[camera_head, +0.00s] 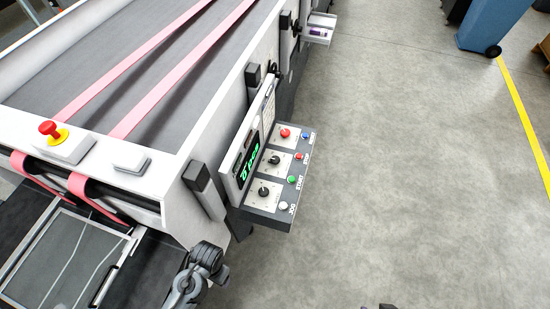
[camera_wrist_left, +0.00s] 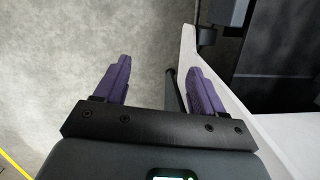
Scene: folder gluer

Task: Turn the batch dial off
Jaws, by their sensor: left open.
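A control panel (camera_head: 262,222) juts from the right side of the machine. It carries two black dials, an upper dial (camera_head: 274,160) and a lower dial (camera_head: 263,191), each on a pale plate. Their small labels are unreadable, so I cannot tell which is the batch dial or where either points. A green lit display (camera_head: 249,163) stands beside them. In the left wrist view my left gripper (camera_wrist_left: 161,80) is open, its purple fingers apart and holding nothing. In the head view part of my left arm shows below the panel, apart from it. No dial shows clearly in the wrist view.
Red (camera_head: 285,133), blue, green (camera_head: 291,180) and white buttons line the panel's right side. A red emergency knob (camera_head: 48,128) sits on the machine's left corner. The floor (camera_head: 420,180) right of the panel is clear. A blue bin (camera_head: 492,25) stands far right.

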